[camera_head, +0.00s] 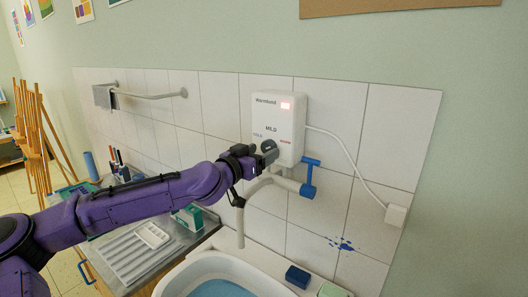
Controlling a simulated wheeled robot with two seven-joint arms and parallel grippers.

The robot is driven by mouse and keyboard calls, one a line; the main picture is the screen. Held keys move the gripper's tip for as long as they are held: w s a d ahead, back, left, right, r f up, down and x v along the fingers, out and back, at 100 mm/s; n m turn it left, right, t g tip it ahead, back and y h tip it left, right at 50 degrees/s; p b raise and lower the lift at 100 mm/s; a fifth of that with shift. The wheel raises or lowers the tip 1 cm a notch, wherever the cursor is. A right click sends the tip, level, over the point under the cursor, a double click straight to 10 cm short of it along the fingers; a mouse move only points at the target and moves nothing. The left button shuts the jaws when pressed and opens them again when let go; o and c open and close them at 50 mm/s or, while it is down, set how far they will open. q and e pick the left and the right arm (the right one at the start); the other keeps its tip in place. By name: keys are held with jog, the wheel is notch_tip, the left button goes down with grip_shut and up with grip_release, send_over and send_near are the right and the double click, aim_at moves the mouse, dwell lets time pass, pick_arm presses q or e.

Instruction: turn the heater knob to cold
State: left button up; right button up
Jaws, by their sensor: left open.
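The white water heater (279,112) is mounted on the tiled wall, with a lit red display at its upper right. Its front carries the marks COLD at left, MILD at the top and a red mark at right. The dark knob (268,146) shows below MILD, partly covered by my gripper, so its pointer direction cannot be told. My left gripper (262,152) is at the heater's lower front, right at the knob, with its jaws open. Whether the fingers touch the knob cannot be told. My right gripper is not in view.
Below the heater are a pale pipe with a blue tap handle (309,178) and a basin (190,272) holding blue water. A white cable runs to a wall box (396,215). A drying rack (140,253) and wooden easels (35,135) stand left.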

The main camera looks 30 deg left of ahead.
pick_arm(q)
jog(key=shift+w+d, duration=0.2)
jog(key=shift+w, duration=0.45)
jog(key=shift+s+r, duration=0.1)
jog(key=shift+s, duration=0.1)
jog(key=c, duration=1.1)
jog(key=shift+o, duration=0.2)
